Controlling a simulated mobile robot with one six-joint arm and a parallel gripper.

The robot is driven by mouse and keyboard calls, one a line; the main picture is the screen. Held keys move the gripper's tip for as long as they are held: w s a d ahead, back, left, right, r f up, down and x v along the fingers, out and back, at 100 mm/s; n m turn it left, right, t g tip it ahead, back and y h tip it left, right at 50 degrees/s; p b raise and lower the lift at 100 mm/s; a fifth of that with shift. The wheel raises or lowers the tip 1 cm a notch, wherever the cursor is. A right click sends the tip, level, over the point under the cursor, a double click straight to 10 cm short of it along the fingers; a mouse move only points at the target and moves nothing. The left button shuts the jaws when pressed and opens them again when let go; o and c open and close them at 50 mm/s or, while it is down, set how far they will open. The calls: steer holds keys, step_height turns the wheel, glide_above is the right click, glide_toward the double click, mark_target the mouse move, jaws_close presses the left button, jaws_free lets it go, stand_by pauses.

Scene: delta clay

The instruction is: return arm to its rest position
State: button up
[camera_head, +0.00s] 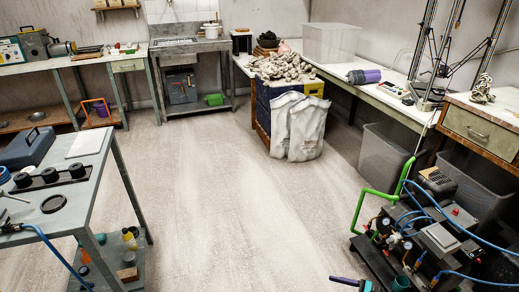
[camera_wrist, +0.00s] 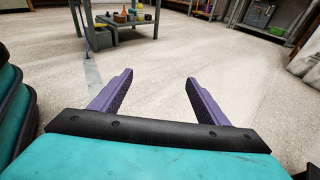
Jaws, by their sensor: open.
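My gripper (camera_wrist: 159,78) shows in the wrist view with its two purple fingers spread wide apart. Nothing is between them; only bare floor shows beyond. The black palm bar and teal wrist housing are below the fingers. In the head view only a small purple and teal part of my gripper (camera_head: 346,281) shows at the bottom edge, low over the floor; the rest of the arm is out of frame.
A grey workbench (camera_head: 88,165) stands at left. A black cart with blue hoses and a green pipe (camera_head: 366,208) is at lower right. White sacks (camera_head: 296,127) stand by a long right-hand counter (camera_head: 390,98). The middle floor (camera_head: 220,200) is clear.

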steer(key=s+a+r+n+g+h+p, duration=0.1)
steer(key=s+a+r+n+g+p, duration=0.15)
steer(key=s+a+g, duration=0.4)
steer(key=s+a+r+n+g+h+p, duration=0.1)
steer(key=s+a+r+n+p, duration=0.2)
steer(key=a, duration=0.6)
steer(key=s+a+r+n+g+h+p, duration=0.1)
steer(key=s+a+n+g+p, duration=0.3)
steer(key=a, duration=0.4)
steer(key=s+d+r+n+g+h+p, duration=0.2)
steer(key=s+r+n+h+p, duration=0.15)
steer(key=s+n+h, duration=0.7)
steer(key=s+d+n+t, duration=0.1)
steer(key=s+d+n, duration=0.1)
steer(key=d, duration=0.4)
steer(key=shift+d+n, duration=0.3)
steer(key=shift+n, duration=0.6)
steer(key=shift+s, duration=0.1)
